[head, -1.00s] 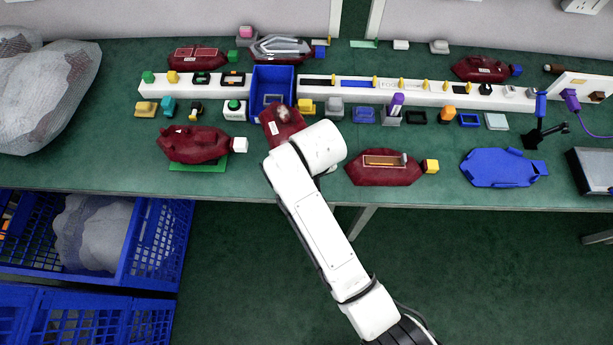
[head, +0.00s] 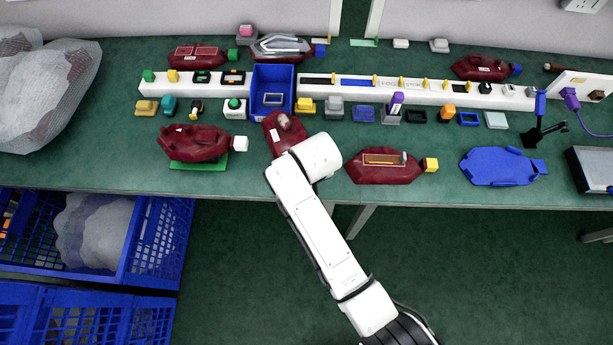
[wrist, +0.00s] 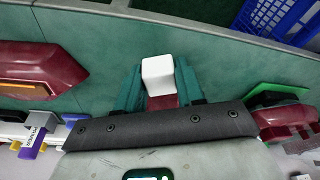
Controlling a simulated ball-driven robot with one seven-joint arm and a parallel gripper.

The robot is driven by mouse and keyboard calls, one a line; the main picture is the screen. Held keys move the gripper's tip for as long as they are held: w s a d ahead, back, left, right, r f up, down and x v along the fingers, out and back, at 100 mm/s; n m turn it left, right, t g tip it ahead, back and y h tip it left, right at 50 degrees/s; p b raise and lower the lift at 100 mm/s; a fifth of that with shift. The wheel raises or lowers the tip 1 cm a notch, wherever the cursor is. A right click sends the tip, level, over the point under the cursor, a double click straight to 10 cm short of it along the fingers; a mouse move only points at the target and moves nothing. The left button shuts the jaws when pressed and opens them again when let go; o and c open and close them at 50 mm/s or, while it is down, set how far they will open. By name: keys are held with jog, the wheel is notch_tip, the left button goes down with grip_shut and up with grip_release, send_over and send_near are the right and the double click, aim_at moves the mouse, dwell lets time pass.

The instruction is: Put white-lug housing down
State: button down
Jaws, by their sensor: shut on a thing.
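A dark red housing (head: 283,130) is at my gripper, in front of the blue bin in the head view. In the wrist view its white lug (wrist: 158,75) sticks out between the two teal fingers of my gripper (wrist: 157,95), with a strip of its red body (wrist: 162,102) below. My gripper is shut on this housing. My white wrist hides the fingers and lug in the head view. I cannot tell whether the housing touches the table. A second red housing (head: 193,142) with a white lug (head: 240,143) sits on a green mat (head: 185,166) to the left.
A red housing (head: 384,167) with a yellow lug lies to the right. A blue tray-like part (head: 500,167) is farther right. The blue bin (head: 272,78) and a white rail (head: 430,92) with small parts stand behind. Bare green table shows between the mat and the held housing.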

jog(key=shift+f, duration=0.1)
jog(key=c, duration=0.7)
grip_release()
jog(key=v, duration=1.3)
jog(key=shift+w, duration=0.1)
